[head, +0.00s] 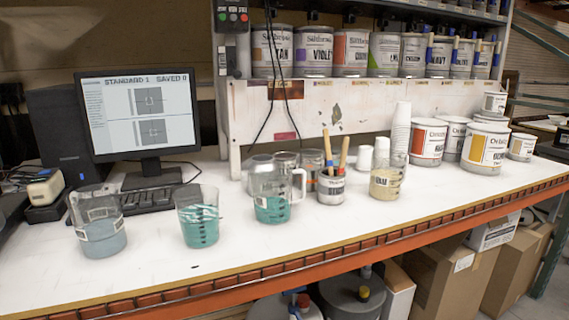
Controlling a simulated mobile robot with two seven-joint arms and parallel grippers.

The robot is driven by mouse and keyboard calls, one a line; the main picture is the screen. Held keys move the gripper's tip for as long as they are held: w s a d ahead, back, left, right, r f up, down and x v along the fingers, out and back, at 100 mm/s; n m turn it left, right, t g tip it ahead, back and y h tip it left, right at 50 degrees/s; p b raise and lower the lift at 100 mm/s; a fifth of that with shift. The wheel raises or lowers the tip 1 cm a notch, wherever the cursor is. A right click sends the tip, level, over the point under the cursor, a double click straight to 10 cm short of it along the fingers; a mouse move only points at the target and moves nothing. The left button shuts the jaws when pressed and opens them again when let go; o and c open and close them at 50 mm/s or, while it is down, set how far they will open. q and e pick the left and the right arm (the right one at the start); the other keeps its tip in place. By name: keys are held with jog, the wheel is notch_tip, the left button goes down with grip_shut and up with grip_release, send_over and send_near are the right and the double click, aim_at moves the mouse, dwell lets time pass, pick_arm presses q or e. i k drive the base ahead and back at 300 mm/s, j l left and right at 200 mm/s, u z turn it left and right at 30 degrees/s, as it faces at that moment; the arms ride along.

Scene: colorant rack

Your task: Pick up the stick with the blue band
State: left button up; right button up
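Two wooden sticks stand upright in a small labelled can (331,191) near the middle of the table. The left stick (326,143) leans slightly left, and the right stick (345,149) leans slightly right. A bluish mark seems to show low on the left stick, but it is too small to be sure that it is a band. The sticks' lower ends are hidden inside the can. Neither of my grippers is in view, and nothing is touching the sticks.
A clear jug of teal liquid (272,209) stands left of the can, and a beaker of beige contents (384,188) stands right. Teal (200,232) and grey-blue (102,240) beakers stand further left. Paint cans (428,140) stand at right. The table's front strip (300,250) is clear.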

aim_at(330, 164)
jog(key=l+u, duration=0.15)
jog(key=u, duration=0.25)
jog(key=i+l+u, duration=0.1)
jog(key=u, duration=0.35)
jog(key=l+u, duration=0.25)
jog(key=u, duration=0.15)
jog(key=k+l+u, duration=0.1)
jog(key=l+u, duration=0.25)
jog(key=k+l+u, duration=0.1)
jog(key=l+u, duration=0.2)
jog(key=l, duration=0.15)
jog(key=k+l+u, duration=0.1)
jog(key=l, duration=0.2)
jog(key=k+l+u, duration=0.1)
jog(key=l, duration=0.2)
jog(key=k+l+u, duration=0.15)
jog(key=k+l, duration=0.05)
jog(key=l, duration=0.1)
